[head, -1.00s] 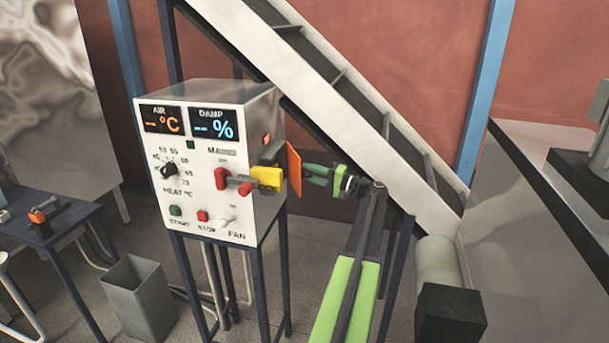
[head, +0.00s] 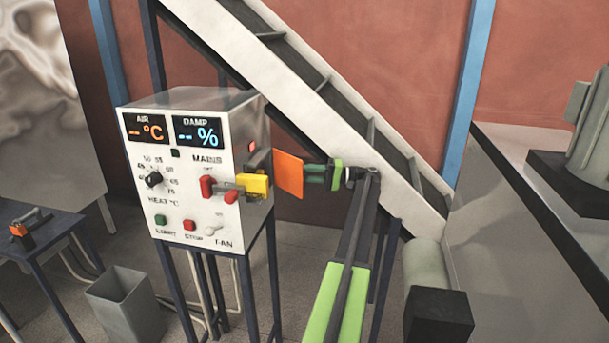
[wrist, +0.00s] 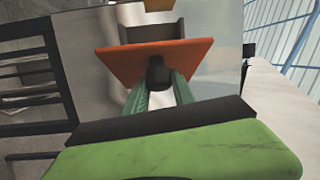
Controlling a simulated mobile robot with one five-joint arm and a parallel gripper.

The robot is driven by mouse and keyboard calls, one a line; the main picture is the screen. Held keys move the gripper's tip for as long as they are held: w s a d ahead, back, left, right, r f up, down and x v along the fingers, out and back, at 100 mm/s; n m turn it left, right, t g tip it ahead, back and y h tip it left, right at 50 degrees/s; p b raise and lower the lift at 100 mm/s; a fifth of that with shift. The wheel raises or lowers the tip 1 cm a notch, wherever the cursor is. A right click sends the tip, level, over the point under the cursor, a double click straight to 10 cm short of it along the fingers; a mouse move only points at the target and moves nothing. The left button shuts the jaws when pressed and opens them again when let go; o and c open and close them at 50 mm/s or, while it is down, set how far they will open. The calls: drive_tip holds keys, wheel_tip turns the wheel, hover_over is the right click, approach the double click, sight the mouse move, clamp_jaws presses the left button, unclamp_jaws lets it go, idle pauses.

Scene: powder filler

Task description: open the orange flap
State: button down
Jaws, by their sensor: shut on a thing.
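The orange flap (head: 289,174) stands out from the right side of the white control box, swung away from it, with its broad face showing in the head view. In the wrist view the flap (wrist: 118,62) lies across the middle, with a dark round knob (wrist: 158,73) on its near face. My gripper (wrist: 158,84) is shut on this knob, its two green fingers closing around it. In the head view my gripper (head: 310,174) reaches the flap from the right; its fingertips are partly hidden behind the flap.
The white control box (head: 190,180) carries red and yellow switch parts (head: 256,186) just left of the flap. A sloping conveyor (head: 330,95) runs behind my arm. A grey bin (head: 125,302) stands at lower left. A grey bench (head: 520,230) is at right.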

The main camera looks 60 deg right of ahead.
drive_tip(key=shift+f, duration=0.1)
drive_tip(key=c, duration=1.1)
unclamp_jaws()
